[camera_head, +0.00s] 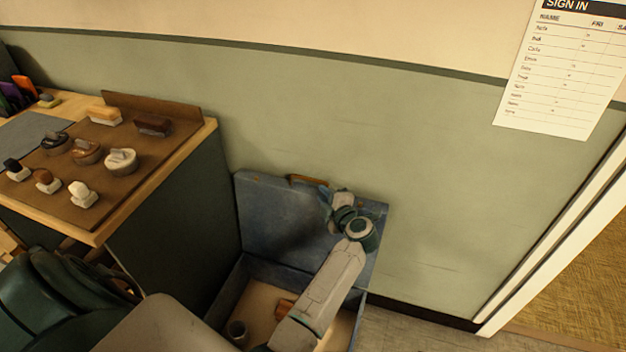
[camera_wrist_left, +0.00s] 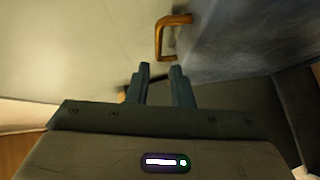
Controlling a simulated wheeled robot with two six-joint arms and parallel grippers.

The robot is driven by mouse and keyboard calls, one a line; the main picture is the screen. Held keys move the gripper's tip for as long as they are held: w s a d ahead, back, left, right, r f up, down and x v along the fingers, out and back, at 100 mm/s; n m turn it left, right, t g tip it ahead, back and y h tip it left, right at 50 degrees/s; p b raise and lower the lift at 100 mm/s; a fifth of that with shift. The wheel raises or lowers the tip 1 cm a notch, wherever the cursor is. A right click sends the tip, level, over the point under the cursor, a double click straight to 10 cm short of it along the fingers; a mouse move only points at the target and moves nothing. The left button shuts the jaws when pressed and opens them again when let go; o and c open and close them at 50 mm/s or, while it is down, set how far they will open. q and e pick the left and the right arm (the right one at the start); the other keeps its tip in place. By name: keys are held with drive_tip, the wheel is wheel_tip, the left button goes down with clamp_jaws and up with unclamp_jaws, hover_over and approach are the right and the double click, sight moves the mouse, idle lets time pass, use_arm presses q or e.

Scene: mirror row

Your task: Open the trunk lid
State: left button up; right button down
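The blue trunk (camera_head: 229,295) stands on the floor against the wall. Its lid (camera_head: 270,215) is raised steeply, and the light inside of the trunk shows. A brown handle (camera_head: 306,180) sits on the lid's top edge; in the left wrist view the handle (camera_wrist_left: 172,36) is ahead of the fingers, apart from them. My left gripper (camera_head: 326,192) is at the upper part of the lid, right of the handle, partly hidden by its wrist. In the left wrist view its two fingers (camera_wrist_left: 160,70) are apart with nothing between them. My right gripper is not seen.
A dark cup (camera_head: 237,331) and a brown block (camera_head: 284,308) are inside the trunk. A desk (camera_head: 207,135) with a brown tray (camera_head: 120,185) of brushes and several knobbed items stands left of it. A doorway frame (camera_head: 550,245) is at the right.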

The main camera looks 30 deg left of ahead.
sight(310, 180)
use_arm(q)
drive_tip(key=x, duration=1)
drive_tip(key=shift+w+a, duration=0.25)
clamp_jaws()
